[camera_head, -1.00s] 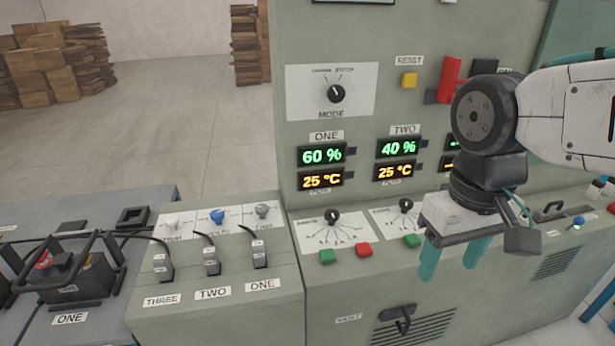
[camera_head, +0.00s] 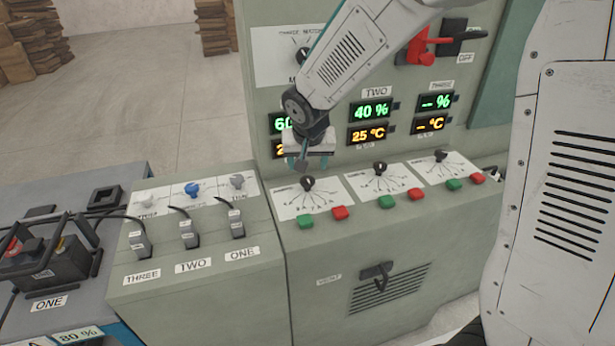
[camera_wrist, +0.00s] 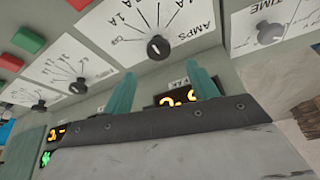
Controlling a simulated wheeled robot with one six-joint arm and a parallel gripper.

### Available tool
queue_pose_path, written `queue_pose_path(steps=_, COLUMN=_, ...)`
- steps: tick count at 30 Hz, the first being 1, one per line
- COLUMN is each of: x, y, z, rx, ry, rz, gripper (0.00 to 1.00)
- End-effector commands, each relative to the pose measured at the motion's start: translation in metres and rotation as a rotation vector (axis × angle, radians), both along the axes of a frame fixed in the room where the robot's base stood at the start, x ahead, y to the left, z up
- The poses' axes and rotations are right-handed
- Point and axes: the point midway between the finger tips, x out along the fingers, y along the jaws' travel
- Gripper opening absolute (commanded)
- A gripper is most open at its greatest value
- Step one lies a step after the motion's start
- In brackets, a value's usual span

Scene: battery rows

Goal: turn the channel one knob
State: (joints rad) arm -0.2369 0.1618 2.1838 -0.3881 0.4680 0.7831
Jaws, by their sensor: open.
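The channel one knob (camera_head: 307,183) is a small black knob on a white dial plate, left of the other two, above a green and a red button. In the wrist view it is the black knob (camera_wrist: 158,47) near the word AMPS, a little beyond my fingertips. My gripper (camera_head: 306,167) is open, with its teal fingers apart, just above and behind the knob in the head view. The fingers also show in the wrist view (camera_wrist: 163,78), with nothing between them. No contact with the knob is visible. My arm partly covers the channel one display (camera_head: 281,124).
The channel two knob (camera_head: 380,168) and channel three knob (camera_head: 441,156) stand to the right, each with a green and a red button. A grey panel with plugged cables (camera_head: 190,235) lies left. A red lever (camera_head: 422,45) is at upper right. A vent handle (camera_head: 377,274) juts out below.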

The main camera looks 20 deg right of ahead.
Motion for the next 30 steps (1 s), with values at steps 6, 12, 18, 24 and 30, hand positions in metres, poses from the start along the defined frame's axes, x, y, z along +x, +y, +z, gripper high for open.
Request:
queue_pose_path(steps=6, x=0.011, y=-0.004, z=-0.032, rx=-0.002, ry=0.007, rz=-0.002, gripper=0.58)
queue_pose_path(steps=12, x=0.022, y=-0.006, z=-0.057, rx=-0.002, ry=0.005, rz=-0.001, gripper=0.58)
queue_pose_path(steps=18, x=0.026, y=-0.007, z=-0.067, rx=-0.001, ry=0.003, rz=-0.001, gripper=0.58)
queue_pose_path(steps=24, x=0.026, y=-0.007, z=-0.067, rx=-0.001, ry=0.002, rz=-0.001, gripper=0.58)
queue_pose_path(steps=30, x=0.026, y=-0.007, z=-0.067, rx=-0.001, ry=0.003, rz=-0.001, gripper=0.15)
